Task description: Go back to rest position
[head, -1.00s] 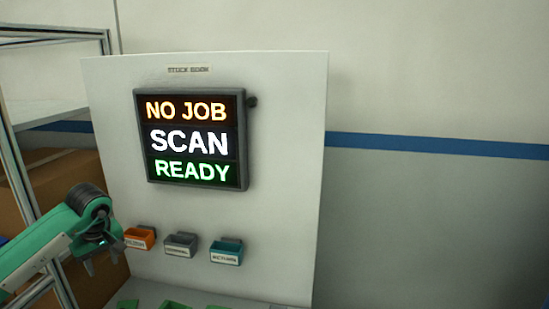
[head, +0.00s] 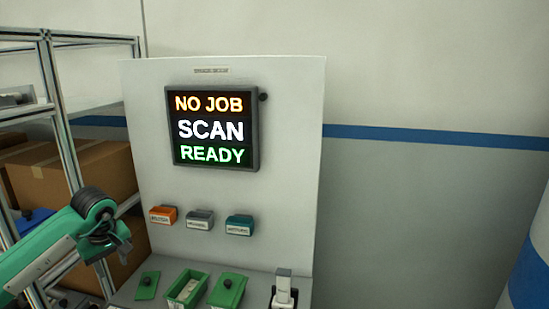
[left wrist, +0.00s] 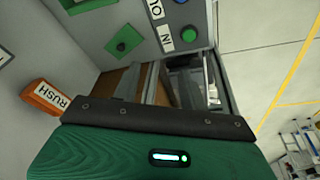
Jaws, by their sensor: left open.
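My left arm comes in from the left in the head view, with its green forearm and dark wrist. My left gripper (head: 114,262) hangs beside the left edge of the white board, in front of cardboard boxes. It is open, with nothing seen between its fingers. In the left wrist view its dark mount and green housing fill the lower part, with the fingers (left wrist: 158,84) reaching away above it. My right gripper is in neither view.
Green trays (head: 187,288) stand on the counter below. A metal rack (head: 62,130) with cardboard boxes (head: 85,172) stands left, close to my arm.

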